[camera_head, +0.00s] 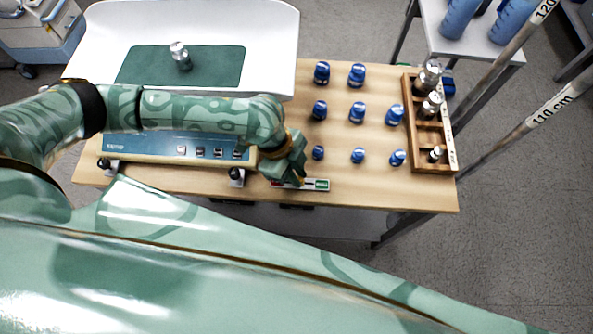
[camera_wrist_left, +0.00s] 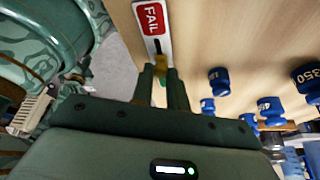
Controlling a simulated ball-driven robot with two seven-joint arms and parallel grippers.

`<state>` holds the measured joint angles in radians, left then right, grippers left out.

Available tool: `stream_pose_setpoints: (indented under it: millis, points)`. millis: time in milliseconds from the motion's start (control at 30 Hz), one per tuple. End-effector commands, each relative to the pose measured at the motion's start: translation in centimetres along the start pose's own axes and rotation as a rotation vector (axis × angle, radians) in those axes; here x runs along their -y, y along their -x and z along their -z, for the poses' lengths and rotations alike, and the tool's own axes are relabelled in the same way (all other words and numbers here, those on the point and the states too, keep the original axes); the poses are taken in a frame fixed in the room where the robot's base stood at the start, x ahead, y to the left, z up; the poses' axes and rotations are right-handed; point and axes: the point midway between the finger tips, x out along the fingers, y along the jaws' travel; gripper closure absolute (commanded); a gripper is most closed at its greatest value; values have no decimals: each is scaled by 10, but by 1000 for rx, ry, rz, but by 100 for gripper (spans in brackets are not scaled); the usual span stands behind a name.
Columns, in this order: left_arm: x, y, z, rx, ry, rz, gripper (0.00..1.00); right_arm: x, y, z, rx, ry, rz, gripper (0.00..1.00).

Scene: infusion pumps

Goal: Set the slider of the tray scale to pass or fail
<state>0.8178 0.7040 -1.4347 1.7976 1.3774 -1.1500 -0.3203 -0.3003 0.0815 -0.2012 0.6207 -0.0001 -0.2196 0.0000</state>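The pass/fail slider strip (camera_head: 321,185) lies on the table's front edge, right of the tray scale (camera_head: 140,146). Its left end is red and its right end green in the head view. The wrist view shows the red FAIL label (camera_wrist_left: 152,18), a dark slot and the yellow slider knob (camera_wrist_left: 160,67) apart from that label. My left gripper (camera_head: 296,180) reaches down over the strip. In the wrist view its fingers (camera_wrist_left: 161,80) stand close on both sides of the knob and appear shut on it. The green end is mostly hidden there. My right gripper is out of view.
A metal weight (camera_head: 180,56) stands on the green mat (camera_head: 220,66) in the scale's white tray (camera_head: 262,22). Several blue weights (camera_head: 357,113) stand right of the scale. A wooden rack (camera_head: 428,160) with metal weights is at the table's right edge.

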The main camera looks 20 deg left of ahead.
Motion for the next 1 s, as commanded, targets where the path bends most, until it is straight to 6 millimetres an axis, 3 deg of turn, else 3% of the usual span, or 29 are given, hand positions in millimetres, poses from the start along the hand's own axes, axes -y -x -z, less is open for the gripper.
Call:
stream_pose_setpoints:
  millis: [167, 400, 700, 733, 800, 1000]
  points:
    - [-1, 2, -3, 1, 1, 0, 100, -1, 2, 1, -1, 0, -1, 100]
    - [-13, 15, -30, 1, 2, 1, 100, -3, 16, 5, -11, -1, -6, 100]
    - [-14, 14, -34, 3, 0, 0, 100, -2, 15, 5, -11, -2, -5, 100]
    - [-14, 14, -34, 3, 0, 0, 77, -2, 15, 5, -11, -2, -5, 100]
    - [-14, 14, -34, 2, 0, 0, 62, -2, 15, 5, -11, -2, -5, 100]
    - [-14, 14, -33, 1, 0, 0, 62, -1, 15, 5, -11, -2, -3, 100]
